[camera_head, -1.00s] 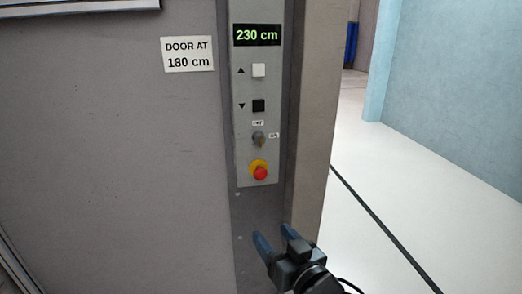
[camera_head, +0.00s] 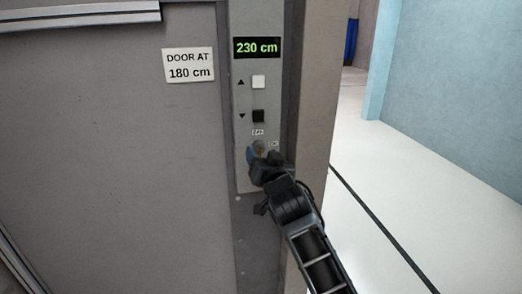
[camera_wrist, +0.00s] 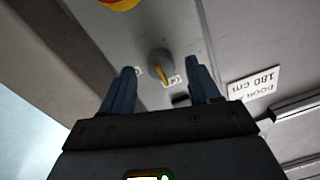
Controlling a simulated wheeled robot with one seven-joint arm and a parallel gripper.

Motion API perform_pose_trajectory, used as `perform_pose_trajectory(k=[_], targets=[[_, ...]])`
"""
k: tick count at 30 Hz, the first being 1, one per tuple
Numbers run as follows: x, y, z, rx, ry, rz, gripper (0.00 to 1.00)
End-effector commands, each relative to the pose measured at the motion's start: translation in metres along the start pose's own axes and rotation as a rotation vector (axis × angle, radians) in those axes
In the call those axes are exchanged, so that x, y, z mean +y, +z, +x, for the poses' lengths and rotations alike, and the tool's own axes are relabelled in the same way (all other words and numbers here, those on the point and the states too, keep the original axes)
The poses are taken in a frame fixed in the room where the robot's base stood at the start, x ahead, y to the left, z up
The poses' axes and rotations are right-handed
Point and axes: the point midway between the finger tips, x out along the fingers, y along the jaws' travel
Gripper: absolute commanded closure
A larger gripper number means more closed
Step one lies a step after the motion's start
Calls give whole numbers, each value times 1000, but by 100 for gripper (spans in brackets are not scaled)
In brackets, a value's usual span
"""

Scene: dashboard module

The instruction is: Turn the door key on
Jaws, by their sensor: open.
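The door key (camera_head: 258,147) is a round grey knob on the grey control panel, partly hidden by my gripper in the head view. In the wrist view, which is upside down, the key switch (camera_wrist: 158,58) shows a yellow bar pointing roughly toward the nearer label (camera_wrist: 176,79). The head view has a small label (camera_head: 257,132) above the knob and another (camera_head: 272,144) to its right, both hard to read now. My gripper (camera_head: 260,155) is open in front of the knob, with its blue fingers to either side; contact cannot be told.
The panel also has a display reading 230 cm (camera_head: 257,47), a white up button (camera_head: 259,81) and a black down button (camera_head: 259,116). The red and yellow stop button (camera_wrist: 120,3) is near the key. A "DOOR AT 180 cm" sign (camera_head: 189,66) is on the left wall.

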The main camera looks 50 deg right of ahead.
Motion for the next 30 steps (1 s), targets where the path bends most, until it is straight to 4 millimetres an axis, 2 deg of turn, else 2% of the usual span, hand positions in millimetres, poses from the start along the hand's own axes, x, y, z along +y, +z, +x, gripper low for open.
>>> perform_pose_trajectory(k=[6,14,30], targets=[[0,0,17,0,-1,1,39],[0,0,18,0,-1,0,39],[0,0,18,-1,-1,0,88]])
